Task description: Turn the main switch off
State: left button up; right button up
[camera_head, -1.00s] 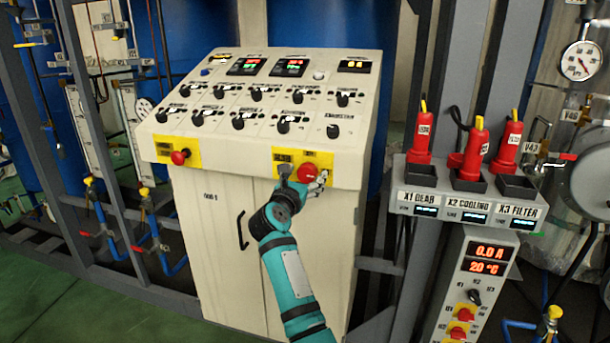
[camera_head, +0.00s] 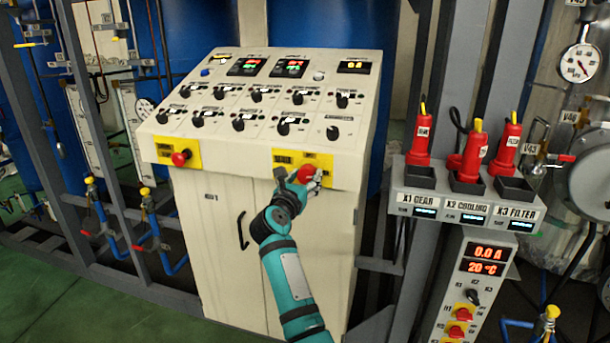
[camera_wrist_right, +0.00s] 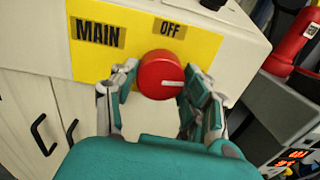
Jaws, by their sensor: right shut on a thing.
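The main switch is a round red knob (camera_wrist_right: 160,72) on a yellow plate (camera_wrist_right: 88,58) labelled MAIN, with OFF printed above the knob. A short white mark on its face lies nearly level, toward the right in the right wrist view. In the head view the knob (camera_head: 307,170) is on the front edge of the cream control console, lower right. My right gripper (camera_head: 305,177) is shut on the knob, with one finger on each side; it also shows in the right wrist view (camera_wrist_right: 160,82). My left gripper is in neither view.
Another red knob (camera_head: 180,158) on a yellow plate is at the console's (camera_head: 225,240) left. Black knobs and displays cover its sloped top. A grey holder (camera_head: 455,202) with red plugs stands to the right, above a panel (camera_head: 480,290) reading 0.0 A and 20 °C.

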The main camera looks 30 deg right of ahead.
jog(key=shift+r+n+p, duration=0.25)
jog(key=shift+n+p, duration=0.5)
jog(key=shift+n, duration=0.15)
jog(key=n+p, duration=0.8)
jog(key=n, duration=0.1)
jog(key=shift+t+p, duration=0.3)
jog(key=n+p, duration=0.3)
jog(key=n, duration=0.1)
jog(key=shift+f, duration=0.1)
jog(key=shift+f+n+p, duration=0.1)
jog(key=shift+n+p, duration=0.55)
jog(key=shift+n, duration=0.35)
jog(key=o, duration=1.2)
jog(key=shift+f, duration=0.1)
jog(key=shift+c, duration=0.2)
